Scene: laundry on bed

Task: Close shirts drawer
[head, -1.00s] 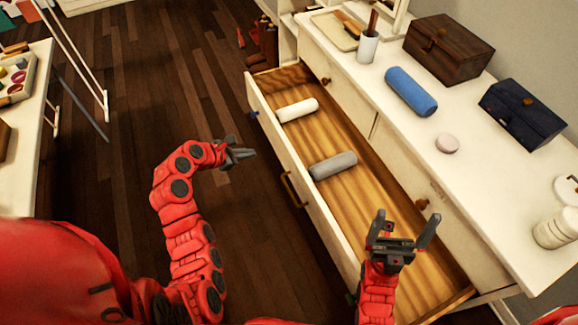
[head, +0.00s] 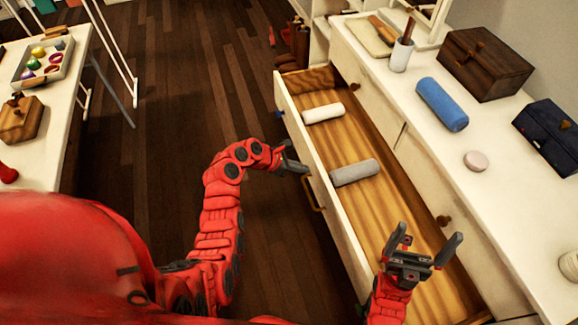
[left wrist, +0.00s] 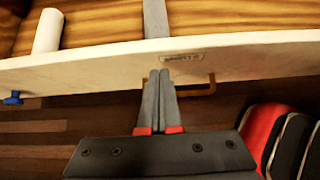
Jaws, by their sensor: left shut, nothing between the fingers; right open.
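The open drawer (head: 318,165) is pulled out from the white dresser. It holds a white rolled shirt (head: 323,113) and a grey rolled shirt (head: 355,172). My left gripper (head: 305,168) is shut and empty, just outside the drawer front near its brass handle (head: 316,194). In the left wrist view its closed fingers (left wrist: 160,75) overlap the drawer front (left wrist: 110,62), with a label on it and the handle (left wrist: 208,88) just right of the fingers; contact cannot be told. My right gripper (head: 422,245) is open and empty, over the near end of the drawer.
On the dresser top (head: 425,140) are a blue roll (head: 442,104), a brown box (head: 486,64), a dark blue box (head: 548,135) and a pinkish disc (head: 476,161). A table (head: 45,135) with a tray stands at left. The wooden floor between is clear.

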